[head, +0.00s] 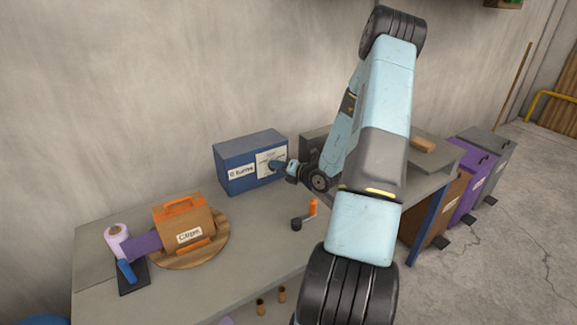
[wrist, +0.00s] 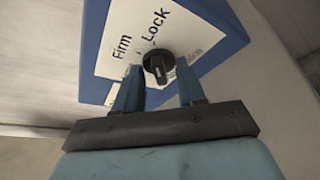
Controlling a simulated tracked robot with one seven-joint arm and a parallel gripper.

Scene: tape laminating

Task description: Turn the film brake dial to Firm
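The film brake dial (wrist: 159,68) is a dark round knob with a pale mark, on a white panel (wrist: 115,62) of a blue box. "Firm" and "Lock" are printed on the panel above it; a third word at its lower right is partly covered. I cannot tell which word the mark points at. My gripper (wrist: 160,72) is open, with its two blue fingers spread either side of the dial; contact is not clear. In the head view my gripper (head: 281,166) is at the front of the blue box (head: 236,176), and the dial is hidden behind it.
The box stands at the back of a grey workbench (head: 150,285). A hand crank (head: 310,210) with an orange grip lies in front. Bins (head: 486,150) stand at the right.

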